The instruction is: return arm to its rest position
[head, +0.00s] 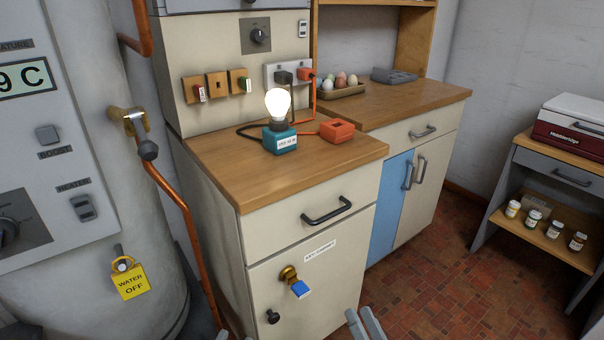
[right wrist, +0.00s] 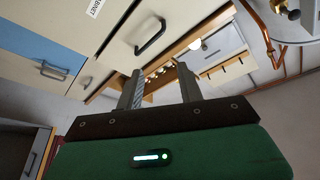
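My right gripper (head: 364,322) shows at the bottom edge of the head view, in front of the cream cabinet and over the tiled floor. In the right wrist view its two fingers (right wrist: 160,88) stand apart with nothing between them, so it is open and empty. Only small grey tips (head: 222,335) show at the bottom edge left of it; they may belong to my left gripper, and its opening cannot be made out.
A cream cabinet (head: 318,262) with a drawer handle (head: 327,211) and a key with a blue tag (head: 300,289) stands close ahead. A lit lamp (head: 279,118) is on its wooden top. A tank (head: 85,180) stands left, a side table (head: 560,165) right. Floor between is clear.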

